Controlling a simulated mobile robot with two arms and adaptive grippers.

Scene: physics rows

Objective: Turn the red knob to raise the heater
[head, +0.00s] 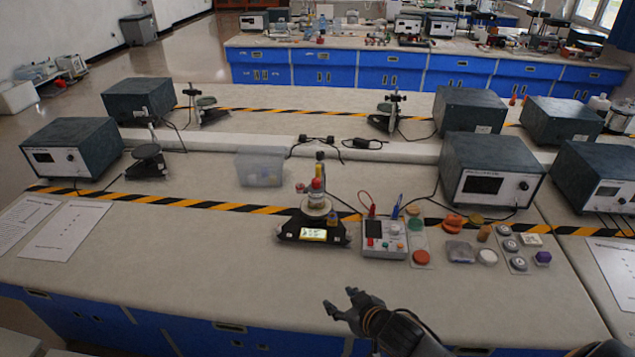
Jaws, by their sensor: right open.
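A small stand (313,234) with a black base and a lit yellow panel is at mid-table. It carries a pale round part (316,207) and a column with red and yellow pieces. A small red round piece (300,187) shows at the left of this column; it may be the red knob, but it is too small to be sure. I cannot tell which part is the heater. My right gripper (339,298) is open and empty near the table's front edge, in front of the stand and apart from it. My left gripper is not in view.
A white box (385,251) with red and blue leads stands just right of the stand. Coloured discs and small pieces lie further right. A clear bin (259,169) is behind left. Grey instruments (490,173) line the back. The table's front left is clear apart from papers (63,232).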

